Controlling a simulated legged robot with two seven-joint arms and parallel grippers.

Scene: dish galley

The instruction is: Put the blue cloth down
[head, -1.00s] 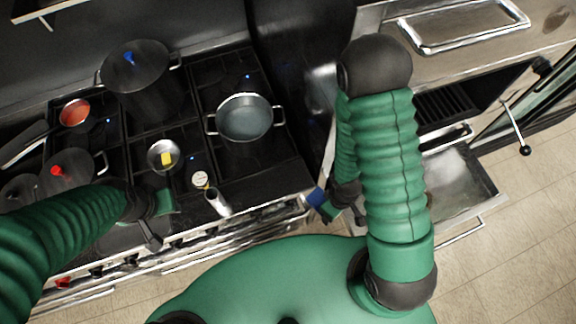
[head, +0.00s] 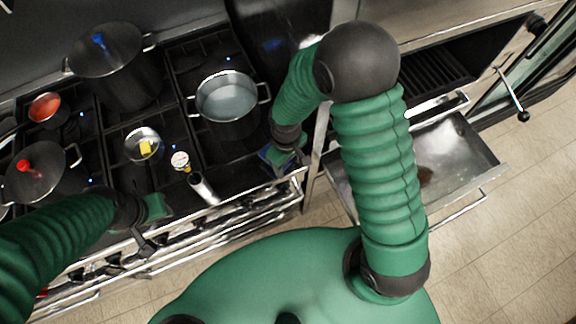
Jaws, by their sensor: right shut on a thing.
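The blue cloth (head: 267,156) shows only as a small blue patch at my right gripper (head: 284,160), over the front right edge of the stove. My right gripper is shut on it. Most of the cloth is hidden by the gripper, and I cannot tell whether it touches the stove. My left gripper (head: 150,228) is over the stove's front edge at the left, apart from the cloth. The frames do not show clearly whether its fingers are open or shut.
An open metal drawer (head: 455,150) stands at the right.

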